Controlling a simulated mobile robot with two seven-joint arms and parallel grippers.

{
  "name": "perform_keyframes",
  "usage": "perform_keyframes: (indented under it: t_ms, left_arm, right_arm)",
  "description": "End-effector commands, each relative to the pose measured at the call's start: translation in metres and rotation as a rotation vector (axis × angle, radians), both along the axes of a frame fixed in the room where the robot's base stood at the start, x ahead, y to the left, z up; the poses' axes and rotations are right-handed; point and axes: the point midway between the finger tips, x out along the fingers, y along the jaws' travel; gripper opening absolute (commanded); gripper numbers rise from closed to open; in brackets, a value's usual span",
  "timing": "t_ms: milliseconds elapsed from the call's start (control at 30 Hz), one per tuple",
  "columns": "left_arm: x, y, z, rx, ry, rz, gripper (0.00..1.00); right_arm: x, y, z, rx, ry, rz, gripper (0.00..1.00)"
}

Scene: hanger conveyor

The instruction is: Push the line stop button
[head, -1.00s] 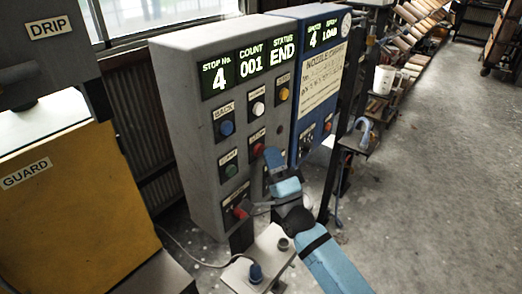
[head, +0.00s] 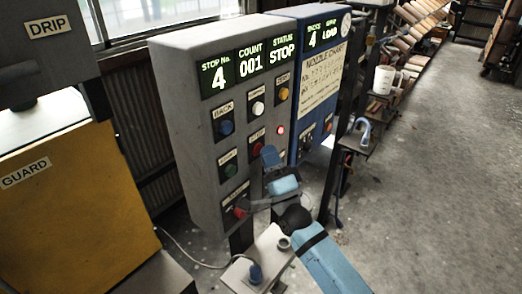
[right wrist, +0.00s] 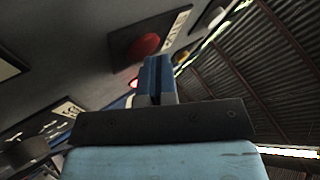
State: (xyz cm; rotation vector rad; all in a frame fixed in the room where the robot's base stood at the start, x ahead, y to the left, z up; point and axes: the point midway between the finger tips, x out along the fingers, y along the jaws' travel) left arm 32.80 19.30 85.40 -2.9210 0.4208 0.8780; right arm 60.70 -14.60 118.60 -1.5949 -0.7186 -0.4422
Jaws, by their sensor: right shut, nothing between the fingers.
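The grey control box (head: 190,130) carries labelled buttons and a green-lit display (head: 249,66) that reads 4, 001 and STOP. The red stop button (head: 257,149) sits low in the middle column, partly behind my right gripper (head: 268,154). My right gripper is shut and empty, its tips close to that button. In the right wrist view the red button (right wrist: 145,44) is just beyond the shut fingers (right wrist: 157,66); I cannot tell whether they touch. A small red lamp (head: 280,129) glows to the right of the button. My left gripper is out of view.
Other buttons are close by: blue (head: 226,127), white (head: 258,108), yellow (head: 283,94) and green (head: 230,170). A red knob (head: 241,209) is lower down. A blue box (head: 300,50) adjoins on the right. A yellow guard (head: 70,200) stands left. Open floor (head: 440,170) lies right.

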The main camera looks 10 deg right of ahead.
Motion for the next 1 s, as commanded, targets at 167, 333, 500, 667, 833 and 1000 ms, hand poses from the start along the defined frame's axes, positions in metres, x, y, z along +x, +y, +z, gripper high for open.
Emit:
perform_keyframes:
  t_ms: [167, 333, 500, 667, 833, 1000]
  left_arm:
    - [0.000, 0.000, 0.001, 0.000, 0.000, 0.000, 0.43]
    - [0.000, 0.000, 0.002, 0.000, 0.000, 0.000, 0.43]
    - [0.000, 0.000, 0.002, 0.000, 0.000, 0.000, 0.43]
    - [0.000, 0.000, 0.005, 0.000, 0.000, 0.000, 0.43]
    - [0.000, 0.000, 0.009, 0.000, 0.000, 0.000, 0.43]
    - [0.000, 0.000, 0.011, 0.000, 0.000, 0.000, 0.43]
  right_arm:
    - [-0.004, -0.002, 0.000, -0.001, 0.000, 0.001, 0.00]
    - [-0.007, -0.004, 0.000, 0.000, 0.000, 0.001, 0.00]
    - [-0.007, -0.004, 0.000, 0.000, 0.000, 0.000, 0.00]
    - [-0.014, -0.011, 0.000, -0.002, 0.001, 0.000, 0.00]
    - [-0.028, -0.021, 0.000, -0.001, 0.001, 0.001, 0.00]
    - [-0.042, -0.032, 0.000, -0.001, 0.001, 0.001, 0.00]
